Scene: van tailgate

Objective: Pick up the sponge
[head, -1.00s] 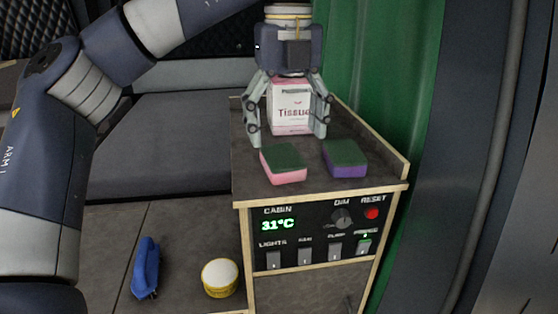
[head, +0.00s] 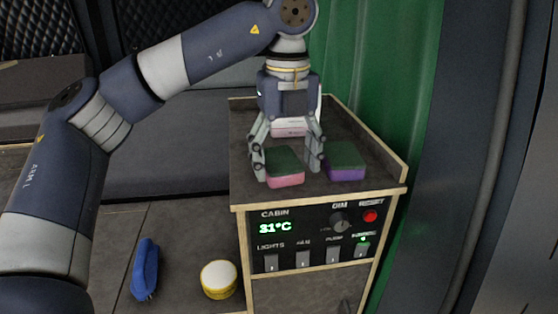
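Two sponges lie side by side on the cabinet top (head: 245,190). The left sponge (head: 285,168) is pink with a dark green upper face. The right sponge (head: 345,162) is purple with a dark green upper face. My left gripper (head: 288,172) points down over the pink sponge. Its fingers are spread wide, one at the sponge's left side and one at its right, near the gap between the sponges. I cannot tell whether either finger touches it. My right gripper is not in view.
A tissue box (head: 290,128) stands behind the gripper, mostly hidden. A raised wooden edge runs along the cabinet's right side. The control panel (head: 318,240) is on its front. A blue brush (head: 147,268) and a yellow-white round tub (head: 219,279) are at lower left.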

